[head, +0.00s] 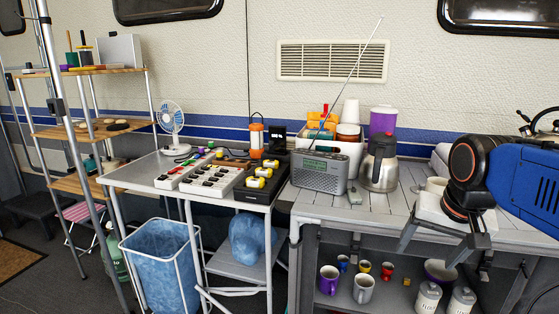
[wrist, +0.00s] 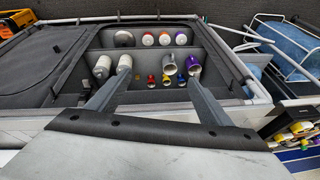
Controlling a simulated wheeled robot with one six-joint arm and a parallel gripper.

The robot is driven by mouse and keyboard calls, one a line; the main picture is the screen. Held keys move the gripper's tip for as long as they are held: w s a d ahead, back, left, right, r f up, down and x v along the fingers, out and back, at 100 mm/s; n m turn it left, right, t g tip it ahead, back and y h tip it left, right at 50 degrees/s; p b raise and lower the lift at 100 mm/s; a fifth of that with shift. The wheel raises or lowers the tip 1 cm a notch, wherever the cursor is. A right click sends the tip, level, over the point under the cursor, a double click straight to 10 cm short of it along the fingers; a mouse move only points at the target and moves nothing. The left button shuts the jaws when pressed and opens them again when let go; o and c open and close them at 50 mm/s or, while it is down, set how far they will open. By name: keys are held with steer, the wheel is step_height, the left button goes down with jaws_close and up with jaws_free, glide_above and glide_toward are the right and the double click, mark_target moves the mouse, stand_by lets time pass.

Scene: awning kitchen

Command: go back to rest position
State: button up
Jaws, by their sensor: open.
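My gripper (head: 427,256) is at the right of the head view, in front of the grey slatted counter (head: 395,208), on the end of my blue and black arm. Its two fingers are spread apart and point downward, with nothing between them. In the wrist view my gripper (wrist: 153,80) also shows open and empty, its fingers reaching toward the open shelf compartment below the counter. A purple mug (head: 329,280) and a grey mug (head: 363,288) stand on that shelf, apart from the fingers. My arm hides part of the counter's right end.
A steel jug (head: 380,165), a grey radio (head: 319,172) with a long raised antenna and a white bin (head: 345,152) stand on the counter. White canisters (head: 428,298) are on the shelf. A side table (head: 150,181) holds power strips and a fan (head: 171,119). A blue-lined basket (head: 160,262) stands left.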

steer(key=s+a+f+n, duration=0.2)
steer(key=s+f+n, duration=0.2)
steer(key=s+f, duration=0.5)
steer(key=shift+s+a+f+n+t, duration=0.2)
steer(key=shift+s+f+n+t, duration=0.1)
steer(key=shift+f+n, duration=0.1)
stand_by(0.4)
